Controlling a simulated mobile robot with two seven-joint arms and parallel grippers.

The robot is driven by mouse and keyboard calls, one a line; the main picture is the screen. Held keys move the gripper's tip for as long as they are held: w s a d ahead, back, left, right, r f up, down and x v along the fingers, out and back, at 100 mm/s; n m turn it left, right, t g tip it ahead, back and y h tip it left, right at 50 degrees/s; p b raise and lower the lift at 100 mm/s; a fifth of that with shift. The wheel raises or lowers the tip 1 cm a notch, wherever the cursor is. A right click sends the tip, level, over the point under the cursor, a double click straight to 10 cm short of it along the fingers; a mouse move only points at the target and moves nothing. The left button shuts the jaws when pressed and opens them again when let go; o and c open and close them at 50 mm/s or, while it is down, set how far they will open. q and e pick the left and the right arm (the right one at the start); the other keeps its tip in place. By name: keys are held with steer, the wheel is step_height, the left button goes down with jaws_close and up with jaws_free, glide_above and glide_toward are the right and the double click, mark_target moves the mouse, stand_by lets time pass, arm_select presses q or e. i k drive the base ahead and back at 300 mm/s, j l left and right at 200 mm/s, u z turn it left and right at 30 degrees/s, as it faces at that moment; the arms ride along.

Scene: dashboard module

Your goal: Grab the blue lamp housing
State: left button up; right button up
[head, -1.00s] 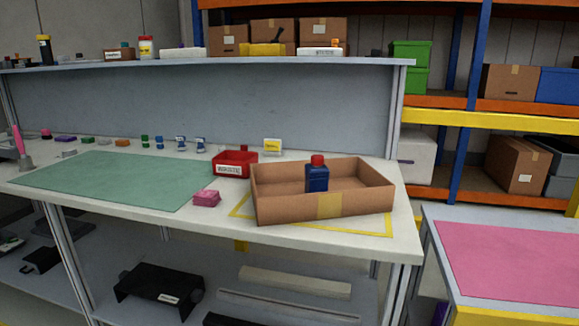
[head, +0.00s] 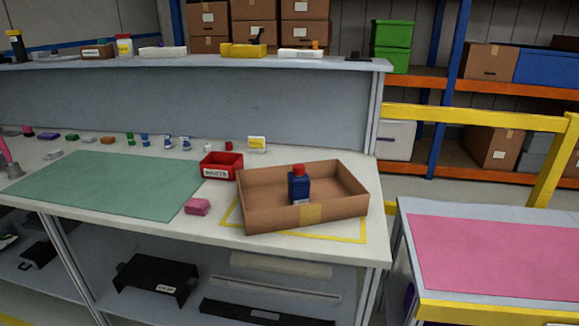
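A dark blue bottle-like object with a red top (head: 299,186) stands upright inside an open cardboard box (head: 345,211) on the right part of the workbench. Several small blue pieces, including one at the back of the bench (head: 168,142), stand in a row with other small parts. I cannot tell for certain which blue thing is the lamp housing. Neither of my grippers is in view.
A red bin (head: 221,172) and a pink block (head: 198,207) are left of the box. A green mat (head: 105,190) lies clear on the bench (head: 225,228). A pink-topped table (head: 490,255) stands at the right, by a yellow rail (head: 470,115).

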mark_target(299, 186)
steer(key=i+l, duration=0.15)
steer(key=l, duration=0.2)
steer(key=i+l+z, duration=0.1)
steer(key=l, duration=0.3)
steer(key=i+l, duration=0.2)
steer(key=l, duration=0.15)
steer(key=i+l+z, duration=0.1)
steer(key=l, duration=0.25)
